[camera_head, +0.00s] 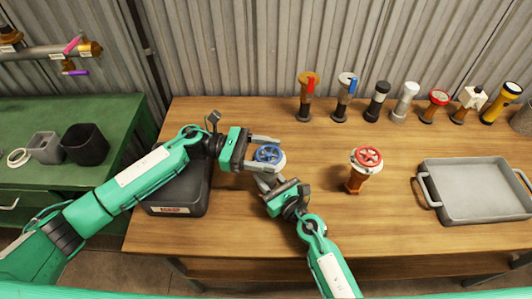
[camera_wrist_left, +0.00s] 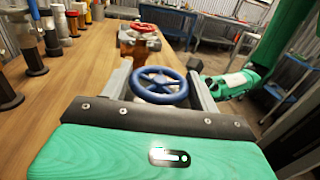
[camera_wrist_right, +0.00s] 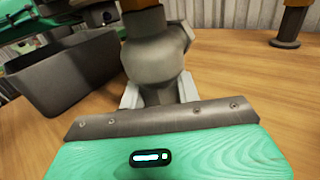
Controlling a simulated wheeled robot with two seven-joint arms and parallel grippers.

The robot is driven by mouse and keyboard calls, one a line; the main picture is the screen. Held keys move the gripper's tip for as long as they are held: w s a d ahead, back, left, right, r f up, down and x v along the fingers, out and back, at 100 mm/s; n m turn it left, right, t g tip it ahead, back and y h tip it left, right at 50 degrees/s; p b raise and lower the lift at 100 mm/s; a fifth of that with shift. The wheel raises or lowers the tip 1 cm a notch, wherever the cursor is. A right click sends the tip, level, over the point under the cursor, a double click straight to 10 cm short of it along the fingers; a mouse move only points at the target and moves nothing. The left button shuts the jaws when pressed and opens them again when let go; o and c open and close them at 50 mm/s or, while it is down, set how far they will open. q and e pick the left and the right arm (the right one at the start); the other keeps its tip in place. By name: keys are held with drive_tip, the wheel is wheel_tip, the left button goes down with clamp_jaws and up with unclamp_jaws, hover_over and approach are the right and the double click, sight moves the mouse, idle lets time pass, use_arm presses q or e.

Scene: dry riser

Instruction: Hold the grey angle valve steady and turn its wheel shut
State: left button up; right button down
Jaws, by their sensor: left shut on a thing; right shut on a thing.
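The grey angle valve with a blue wheel (camera_head: 269,154) stands on the wooden table between my two grippers. My left gripper (camera_head: 262,153) comes in from the left with its fingers on either side of the wheel, shut on it. The wheel also shows between the fingers in the left wrist view (camera_wrist_left: 160,83). My right gripper (camera_head: 272,180) comes from the front and is shut on the valve's grey body (camera_wrist_right: 154,62), which stands upright in the right wrist view. The lower part of the body is hidden behind the right gripper there.
An orange valve with a red wheel (camera_head: 367,158) stands to the right. A grey tray (camera_head: 427,198) lies at the far right. A dark bin (camera_head: 190,195) sits under my left arm. Several fittings and a flashlight (camera_head: 501,103) line the back edge.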

sight(268, 152)
use_arm(q)
drive_tip(key=m+g+y, duration=0.1)
drive_tip(key=m+g, duration=0.1)
drive_tip(key=m+g+y, duration=0.1)
drive_tip(key=g, duration=0.2)
drive_tip(key=m+g+y, duration=0.1)
drive_tip(key=m+g, duration=0.1)
drive_tip(key=g, duration=0.1)
drive_tip(key=shift+w+d+m+y, duration=0.15)
drive_tip(key=shift+w+m+y, duration=0.15)
drive_tip(key=m+g+y, duration=0.4)
drive_tip(key=y, duration=0.1)
drive_tip(key=shift+s+d+m+y, duration=0.1)
drive_tip(key=shift+m+y, duration=0.2)
drive_tip(key=shift+g+y, duration=0.3)
drive_tip(key=shift+g, duration=0.1)
drive_tip(key=o, duration=1)
drive_tip(key=shift+c, duration=0.2)
wheel_tip(268, 152, up, 10)
